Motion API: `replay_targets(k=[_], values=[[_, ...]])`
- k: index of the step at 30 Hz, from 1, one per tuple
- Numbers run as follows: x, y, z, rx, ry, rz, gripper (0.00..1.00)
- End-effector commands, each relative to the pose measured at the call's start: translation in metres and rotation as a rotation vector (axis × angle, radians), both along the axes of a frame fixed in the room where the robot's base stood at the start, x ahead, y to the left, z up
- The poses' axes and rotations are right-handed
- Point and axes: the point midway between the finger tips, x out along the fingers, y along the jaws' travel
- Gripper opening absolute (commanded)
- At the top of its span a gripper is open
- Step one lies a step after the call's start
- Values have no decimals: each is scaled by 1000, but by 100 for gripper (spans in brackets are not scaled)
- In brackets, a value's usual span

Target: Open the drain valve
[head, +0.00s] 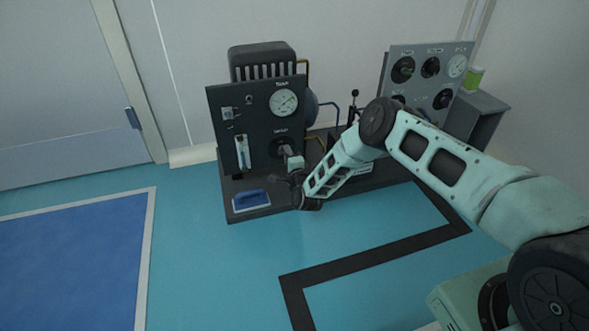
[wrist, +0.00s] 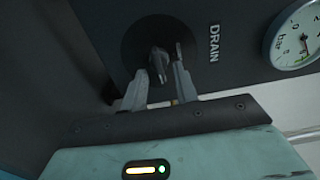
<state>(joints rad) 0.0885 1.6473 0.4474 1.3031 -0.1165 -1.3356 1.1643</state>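The drain valve (wrist: 157,64) is a dark handle on a round black plate, with the word DRAIN beside it in the wrist view. In the head view its round plate (head: 274,146) sits low on the dark panel, below a gauge, partly hidden by my gripper (head: 290,154). In the wrist view my gripper (wrist: 164,72) has its two grey fingers at either side of the handle. A gap shows between the handle and the right finger. I cannot tell whether the left finger touches the handle.
The dark panel (head: 218,108) carries a white gauge (head: 284,103), which also shows in the wrist view (wrist: 294,42). A blue-topped tray (head: 251,199) lies on the base at left. A grey gauge panel (head: 401,55) stands at right. The floor in front is clear.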

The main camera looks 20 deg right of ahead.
Motion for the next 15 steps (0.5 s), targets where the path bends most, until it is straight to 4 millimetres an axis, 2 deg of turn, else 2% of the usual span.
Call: replay_targets(k=[5, 15], values=[[-32, 0, 4, 0, 7, 1, 29], [-113, 0, 4, 0, 8, 1, 29]])
